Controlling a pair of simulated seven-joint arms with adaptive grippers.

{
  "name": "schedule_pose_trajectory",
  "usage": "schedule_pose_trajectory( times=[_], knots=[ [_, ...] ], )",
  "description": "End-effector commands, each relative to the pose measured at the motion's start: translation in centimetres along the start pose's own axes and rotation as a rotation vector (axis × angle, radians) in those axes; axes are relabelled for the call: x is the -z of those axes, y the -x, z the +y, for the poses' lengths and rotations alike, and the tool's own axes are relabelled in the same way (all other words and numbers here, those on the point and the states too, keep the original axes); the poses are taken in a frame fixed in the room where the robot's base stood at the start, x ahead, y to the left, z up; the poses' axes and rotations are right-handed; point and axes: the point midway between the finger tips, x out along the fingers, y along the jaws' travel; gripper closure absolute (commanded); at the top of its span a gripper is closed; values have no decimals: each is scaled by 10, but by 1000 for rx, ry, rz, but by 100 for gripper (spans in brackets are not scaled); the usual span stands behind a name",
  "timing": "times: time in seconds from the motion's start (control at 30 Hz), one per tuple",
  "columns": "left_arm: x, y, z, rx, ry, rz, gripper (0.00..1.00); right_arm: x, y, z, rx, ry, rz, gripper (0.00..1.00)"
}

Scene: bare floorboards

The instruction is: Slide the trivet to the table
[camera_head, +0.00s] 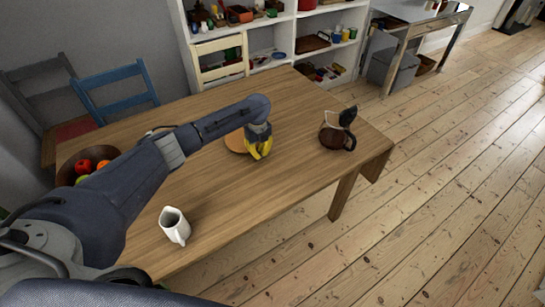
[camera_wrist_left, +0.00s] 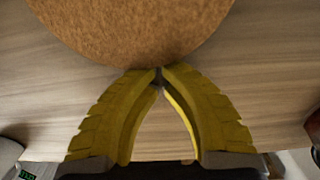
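The trivet (camera_wrist_left: 140,28) is a round, brown cork disc. In the head view the trivet (camera_head: 235,142) lies flat on the wooden table (camera_head: 300,100), partly hidden behind my left gripper (camera_head: 260,152). In the left wrist view my left gripper (camera_wrist_left: 158,76) has its yellow fingertips together with nothing between them. The tips are at the trivet's near edge; I cannot tell whether they touch it. My right gripper is not in view.
A glass coffee pot (camera_head: 335,137) stands to the right on the table. A white jug (camera_head: 175,226) is near the front edge. A fruit bowl (camera_head: 70,172) sits at the left. Chairs, including a blue one (camera_head: 115,90), and a shelf (camera_head: 285,45) stand behind.

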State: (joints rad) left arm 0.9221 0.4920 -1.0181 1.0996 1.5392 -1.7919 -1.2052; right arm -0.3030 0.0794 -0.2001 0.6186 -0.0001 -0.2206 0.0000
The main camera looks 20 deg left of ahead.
Motion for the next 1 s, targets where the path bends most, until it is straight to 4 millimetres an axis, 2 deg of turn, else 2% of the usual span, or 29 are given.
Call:
schedule_pose_trajectory(
  times=[0.43,0.57,0.7,1.0],
  knots=[
    [4,0,-1,0,-2,1,100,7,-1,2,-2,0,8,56],
    [19,-1,-4,1,-9,1,100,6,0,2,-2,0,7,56],
    [46,-1,-9,0,-19,1,100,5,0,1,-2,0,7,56],
    [45,57,-10,3,-16,-1,100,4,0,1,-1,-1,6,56]
  ],
)
